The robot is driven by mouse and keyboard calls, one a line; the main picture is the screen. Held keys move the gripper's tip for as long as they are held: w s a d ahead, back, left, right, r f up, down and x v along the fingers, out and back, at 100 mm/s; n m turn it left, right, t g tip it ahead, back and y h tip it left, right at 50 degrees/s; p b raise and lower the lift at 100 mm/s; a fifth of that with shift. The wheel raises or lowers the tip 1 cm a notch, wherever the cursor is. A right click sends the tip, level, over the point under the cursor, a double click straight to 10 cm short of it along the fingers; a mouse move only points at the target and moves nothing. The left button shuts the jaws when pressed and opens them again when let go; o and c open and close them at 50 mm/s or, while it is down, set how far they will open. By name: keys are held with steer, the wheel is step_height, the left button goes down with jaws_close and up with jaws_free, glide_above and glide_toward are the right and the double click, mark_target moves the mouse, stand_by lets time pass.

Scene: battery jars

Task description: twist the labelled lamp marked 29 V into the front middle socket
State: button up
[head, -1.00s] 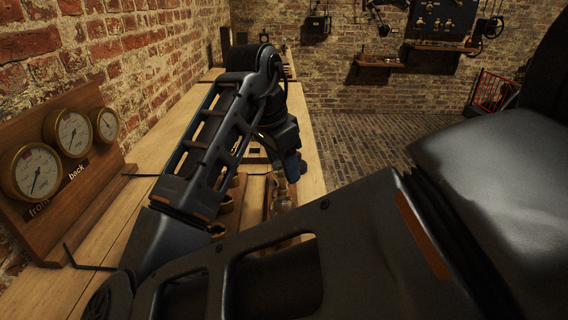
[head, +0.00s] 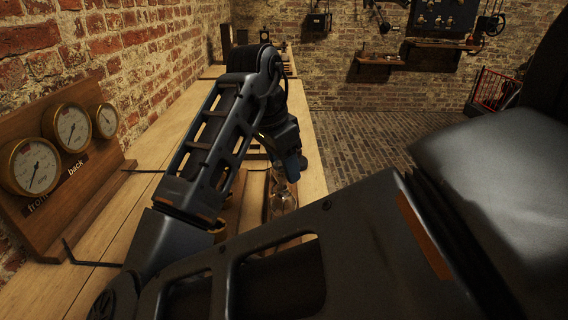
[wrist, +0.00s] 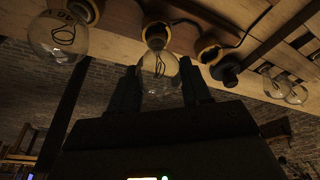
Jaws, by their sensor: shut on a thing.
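In the wrist view my gripper (wrist: 159,72) has its two dark fingers on either side of a clear glass lamp (wrist: 160,64). It is shut on this lamp. The lamp's base end meets a brass socket (wrist: 154,33); I cannot tell how deep it sits. No 29 V marking is readable on it. In the head view my gripper (head: 292,166) is over the bench's right part, with a glass lamp (head: 284,199) just below it. My arm hides most of the sockets there.
In the wrist view another lamp (wrist: 57,38) with a partly readable label is at left. An empty brass socket (wrist: 207,48) is right of the held lamp, and two lamps (wrist: 284,88) are farther right. A gauge board (head: 75,190) marked front and back stands at left.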

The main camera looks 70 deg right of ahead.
steer(key=shift+f+b, duration=0.4)
steer(key=shift+f, duration=0.25)
stand_by(0.8)
steer(key=m, duration=0.3)
steer(key=shift+f+m+g+y+b, duration=0.1)
steer(key=shift+m+g+y+b, duration=0.2)
steer(key=shift+m+y+b, duration=0.1)
steer(key=shift+a+m+y, duration=0.1)
steer(key=shift+m+y, duration=0.2)
steer(key=shift+m, duration=1)
steer(key=shift+m+y+b, duration=0.3)
steer(key=shift+m+b, duration=0.1)
steer(key=shift+m, duration=0.4)
steer(key=m+y, duration=0.1)
steer(key=m, duration=0.3)
steer(key=shift+a+m+g, duration=0.1)
steer(key=shift+m+g, duration=0.2)
steer(key=shift+m, duration=0.1)
steer(key=m, duration=0.3)
steer(key=m+y, duration=0.1)
steer(key=m, duration=0.1)
steer(key=shift+m+t+y+b, duration=0.3)
steer(key=shift+m+t, duration=0.1)
